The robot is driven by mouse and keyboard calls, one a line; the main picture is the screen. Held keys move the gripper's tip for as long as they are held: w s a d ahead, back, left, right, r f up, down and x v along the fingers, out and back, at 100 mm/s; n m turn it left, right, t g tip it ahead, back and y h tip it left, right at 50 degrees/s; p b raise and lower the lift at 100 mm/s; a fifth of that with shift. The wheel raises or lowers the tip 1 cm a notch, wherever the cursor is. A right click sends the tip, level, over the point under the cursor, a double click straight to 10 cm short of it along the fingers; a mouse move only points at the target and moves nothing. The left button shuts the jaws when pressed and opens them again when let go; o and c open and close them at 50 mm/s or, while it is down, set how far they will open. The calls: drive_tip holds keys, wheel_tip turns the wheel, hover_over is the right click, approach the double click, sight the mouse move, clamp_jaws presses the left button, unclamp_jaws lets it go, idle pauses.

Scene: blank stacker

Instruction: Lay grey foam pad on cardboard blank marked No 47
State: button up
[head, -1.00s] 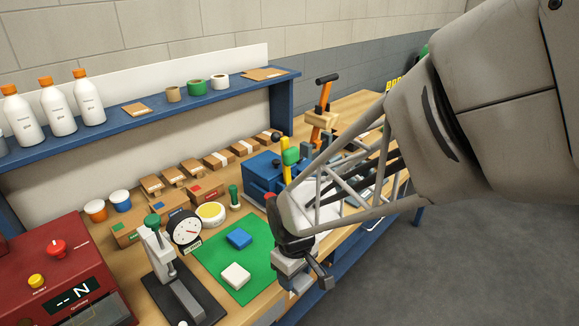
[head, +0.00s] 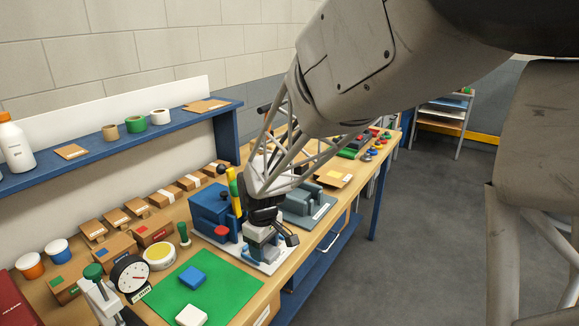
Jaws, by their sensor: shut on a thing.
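My gripper (head: 261,248) points down above the front part of the workbench, to the right of the green mat. It is shut on a small grey piece (head: 257,255), which looks like the grey foam pad; the fingers partly hide it. A white board lies beneath, and the gap to it cannot be judged. I cannot read No 47 on any cardboard. A flat tan cardboard piece (head: 333,181) lies further right along the bench, and flat labelled pieces (head: 205,105) lie on the shelf.
The green mat (head: 170,290) holds a blue block (head: 192,277) and a white block (head: 191,315). A blue machine with a yellow post (head: 233,190) stands just behind my gripper, and a grey fixture (head: 308,203) stands to its right. Several cardboard boxes line the back.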

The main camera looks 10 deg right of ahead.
drive_tip(key=w+d+r, duration=0.2)
drive_tip(key=w+d, duration=1.2)
drive_tip(key=w, duration=0.4)
drive_tip(key=w+d, duration=0.6)
drive_tip(key=d, duration=0.3)
drive_tip(key=w+d+f, duration=0.1)
drive_tip(key=w+d, duration=0.4)
drive_tip(key=d, duration=0.3)
drive_tip(key=shift+w+d+f, duration=0.15)
drive_tip(key=shift+w+d, duration=0.2)
hover_over(334, 174)
drive_tip(key=shift+w+a+f, duration=0.1)
drive_tip(key=shift+f, duration=0.65)
drive_tip(key=shift+f, duration=1.75)
drive_tip(key=shift+f, duration=0.1)
